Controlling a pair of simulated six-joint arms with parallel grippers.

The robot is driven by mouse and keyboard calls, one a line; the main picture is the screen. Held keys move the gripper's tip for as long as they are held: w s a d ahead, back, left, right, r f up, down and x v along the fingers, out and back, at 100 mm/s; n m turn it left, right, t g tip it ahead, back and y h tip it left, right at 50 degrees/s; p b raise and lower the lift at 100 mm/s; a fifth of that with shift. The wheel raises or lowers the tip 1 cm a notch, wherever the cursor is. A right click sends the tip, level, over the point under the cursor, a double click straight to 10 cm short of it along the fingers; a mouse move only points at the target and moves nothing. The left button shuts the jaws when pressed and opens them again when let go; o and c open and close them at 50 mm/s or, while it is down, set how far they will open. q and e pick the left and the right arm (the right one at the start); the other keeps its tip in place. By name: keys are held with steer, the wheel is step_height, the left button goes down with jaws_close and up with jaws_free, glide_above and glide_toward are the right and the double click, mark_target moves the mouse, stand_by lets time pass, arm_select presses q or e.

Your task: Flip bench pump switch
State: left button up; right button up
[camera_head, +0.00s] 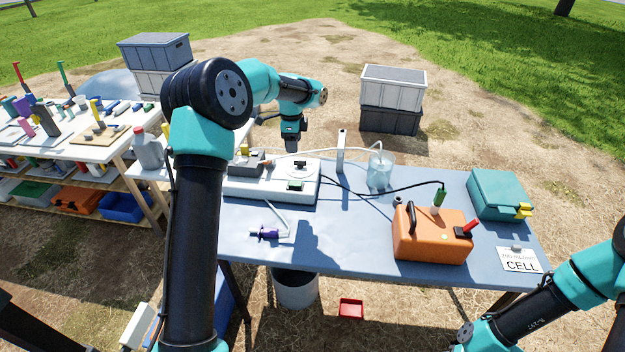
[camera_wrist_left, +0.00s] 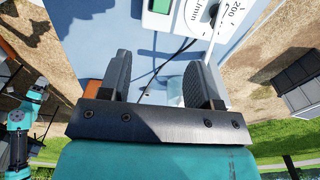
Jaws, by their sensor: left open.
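The bench pump (camera_head: 258,190) is a white box at the left of the blue-grey table. Its top carries a round dial, a small green display (camera_head: 295,185), a black knob or switch (camera_head: 300,164) and a dark grey block at the left. In the left wrist view, part of the pump (camera_wrist_left: 182,18) shows at the top edge with the display and dial; I cannot make out the switch there. My left gripper (camera_head: 291,147) hangs above the pump's back edge, pointing down. In the left wrist view its jaws (camera_wrist_left: 158,62) are open and empty. My right arm is at lower right, its gripper out of frame.
An orange case (camera_head: 425,240), a teal box (camera_head: 497,192) and a clear beaker (camera_head: 380,170) stand right of the pump. A thin grey post (camera_head: 341,152) rises beside it. Hoses and a black cable cross the table. A purple-and-white fitting (camera_head: 268,233) lies in front.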

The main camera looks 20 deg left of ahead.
mark_target(295, 183)
arm_select(q)
steer(key=shift+w+a+r, duration=0.1)
steer(key=shift+a+r, duration=0.05)
steer(key=shift+r, duration=0.1)
step_height(295, 183, down, 18)
steer(key=shift+r, duration=0.25)
stand_by(0.6)
